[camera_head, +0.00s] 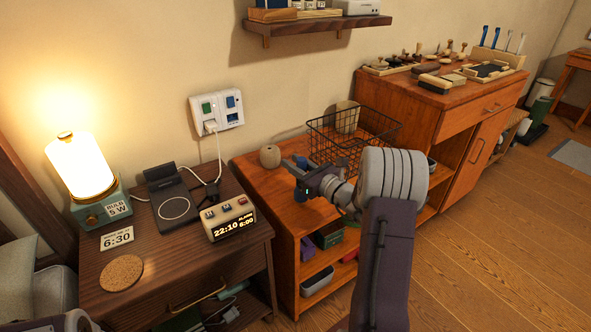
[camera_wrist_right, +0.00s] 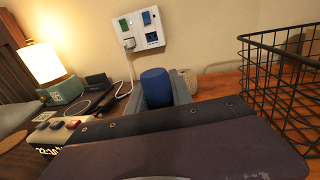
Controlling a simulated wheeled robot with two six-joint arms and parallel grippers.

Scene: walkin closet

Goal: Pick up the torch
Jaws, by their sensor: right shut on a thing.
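My right gripper (camera_head: 297,176) is above the left end of the orange wooden cabinet top, its arm reaching up from the lower right. In the right wrist view its grey fingers (camera_wrist_right: 158,93) are closed around a dark blue cylinder, which I take to be the torch (camera_wrist_right: 156,86). Only its rounded blue end shows above the fingers; a dark plate of my gripper hides the lower part. In the head view the torch is small and mostly hidden by the gripper. I cannot tell whether it touches the cabinet top. My left gripper is not in view.
A round beige object (camera_head: 270,156) stands just behind the gripper. A black wire basket (camera_head: 330,140) is to its right. A dark nightstand (camera_head: 165,275) at left holds a lit lamp (camera_head: 82,168), a charging stand (camera_head: 175,205) and a clock (camera_head: 231,218). A shelf (camera_head: 315,27) hangs above.

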